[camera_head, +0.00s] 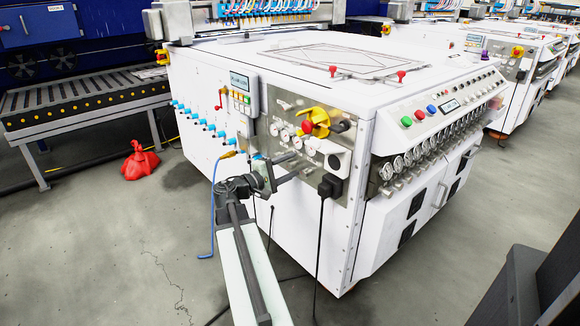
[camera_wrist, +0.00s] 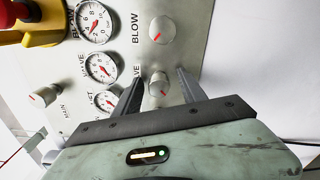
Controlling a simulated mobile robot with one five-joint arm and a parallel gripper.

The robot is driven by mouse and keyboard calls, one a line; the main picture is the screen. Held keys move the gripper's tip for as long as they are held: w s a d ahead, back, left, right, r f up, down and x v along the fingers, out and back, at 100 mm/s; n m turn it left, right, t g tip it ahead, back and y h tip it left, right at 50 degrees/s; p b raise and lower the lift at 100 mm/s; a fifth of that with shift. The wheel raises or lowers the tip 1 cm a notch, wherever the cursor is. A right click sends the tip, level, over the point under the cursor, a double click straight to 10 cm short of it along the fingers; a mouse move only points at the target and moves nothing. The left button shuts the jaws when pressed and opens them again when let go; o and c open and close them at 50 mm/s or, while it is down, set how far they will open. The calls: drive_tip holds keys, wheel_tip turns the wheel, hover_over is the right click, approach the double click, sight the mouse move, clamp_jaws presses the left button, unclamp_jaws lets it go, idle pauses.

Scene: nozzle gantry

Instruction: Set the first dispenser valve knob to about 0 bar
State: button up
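The valve knob (camera_wrist: 158,86) is a small silver knob with a red mark, beside the VALVE lettering on the metal panel in the wrist view. My gripper (camera_wrist: 160,73) is open, with one dark finger on each side of this knob and a visible gap on both sides. The middle round gauge (camera_wrist: 100,67), with a red needle, is left of the knob; its exact reading is too small to tell. In the head view my gripper (camera_head: 298,163) is at the panel's lower left, where the knob cannot be made out.
Another knob (camera_wrist: 162,30) marked BLOW is above, and a further one (camera_wrist: 44,96) is at left. A red and yellow switch (camera_head: 318,121) sticks out from the panel. A black plug (camera_head: 330,187) with a hanging cable is close right of my gripper. Blue fittings (camera_head: 205,122) line the left side.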

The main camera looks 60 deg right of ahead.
drive_tip(key=v, duration=0.7)
drive_tip(key=shift+a, duration=0.4)
drive_tip(key=shift+w, duration=0.1)
